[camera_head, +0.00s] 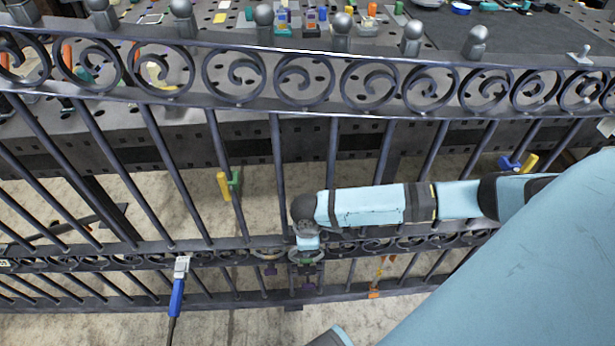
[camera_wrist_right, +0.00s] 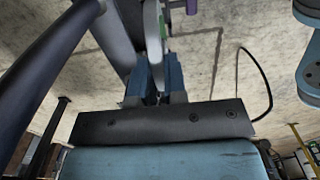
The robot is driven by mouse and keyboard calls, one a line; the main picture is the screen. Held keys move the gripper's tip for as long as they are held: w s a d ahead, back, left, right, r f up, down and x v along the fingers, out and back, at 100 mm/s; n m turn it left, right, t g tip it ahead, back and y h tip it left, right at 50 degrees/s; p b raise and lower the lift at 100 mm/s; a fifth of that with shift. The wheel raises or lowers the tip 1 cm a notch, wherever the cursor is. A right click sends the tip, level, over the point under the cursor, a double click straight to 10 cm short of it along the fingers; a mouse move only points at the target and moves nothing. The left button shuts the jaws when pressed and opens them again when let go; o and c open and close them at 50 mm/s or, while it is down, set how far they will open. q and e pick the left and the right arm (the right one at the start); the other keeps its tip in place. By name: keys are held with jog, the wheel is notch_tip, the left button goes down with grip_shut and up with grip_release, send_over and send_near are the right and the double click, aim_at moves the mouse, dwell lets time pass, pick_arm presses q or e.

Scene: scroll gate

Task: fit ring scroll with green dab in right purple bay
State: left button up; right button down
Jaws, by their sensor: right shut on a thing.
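My right gripper (camera_head: 308,243) reaches from the right to the gate's lower scroll band (camera_head: 215,258). It is shut on a grey ring scroll (camera_wrist_right: 153,35) with a green dab (camera_wrist_right: 163,27), upright between the fingers in the right wrist view. In the head view the green dab (camera_head: 306,262) shows just below the gripper, at the band. One purple tag (camera_head: 308,287) hangs below it and another purple tag (camera_head: 270,269) is to its left. The gripper partly hides the bay, so I cannot tell whether the ring is seated. My left gripper is not in view.
Upright bars and an upper scroll band (camera_head: 240,78) stand close around my right arm. A blue-handled tool (camera_head: 177,290) hangs on the band at left. A perforated bench (camera_head: 270,140) stands behind.

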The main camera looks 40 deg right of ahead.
aim_at(308, 256)
jog(key=shift+f, duration=1.9)
jog(key=shift+s+d+p, duration=0.1)
jog(key=shift+p, duration=0.7)
dwell(0.5)
jog(key=shift+f+b, duration=0.3)
jog(key=shift+f, duration=1.3)
dwell(1.3)
jog(key=c, duration=1.1)
grip_release()
